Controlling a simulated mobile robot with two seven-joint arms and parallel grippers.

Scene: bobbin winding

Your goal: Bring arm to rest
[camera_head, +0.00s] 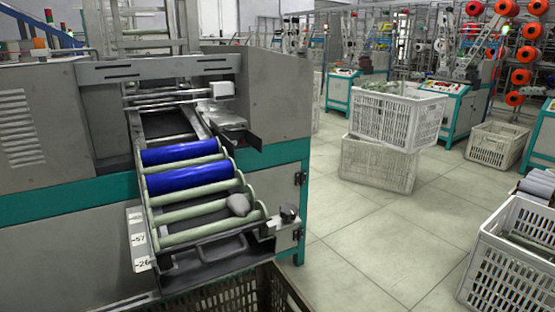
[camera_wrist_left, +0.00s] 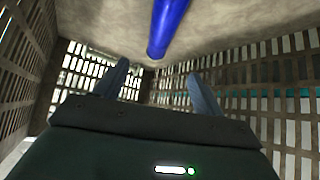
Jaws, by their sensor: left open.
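My left gripper (camera_wrist_left: 158,70) shows in the left wrist view, with its two fingers spread apart and nothing between them. It is among slatted crate walls. A blue bobbin (camera_wrist_left: 168,24) lies beyond the fingertips, apart from them, on a pale brownish surface (camera_wrist_left: 235,30). In the head view two blue bobbins (camera_head: 185,152) lie side by side on the machine's sloping rack. Neither arm shows in the head view.
The grey and teal winding machine (camera_head: 275,95) fills the left. A dark slatted crate (camera_head: 215,298) stands below the rack, partly cut off. White crates stand stacked (camera_head: 385,120) at the back and at the right edge (camera_head: 500,262). The tiled floor (camera_head: 385,235) between is clear.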

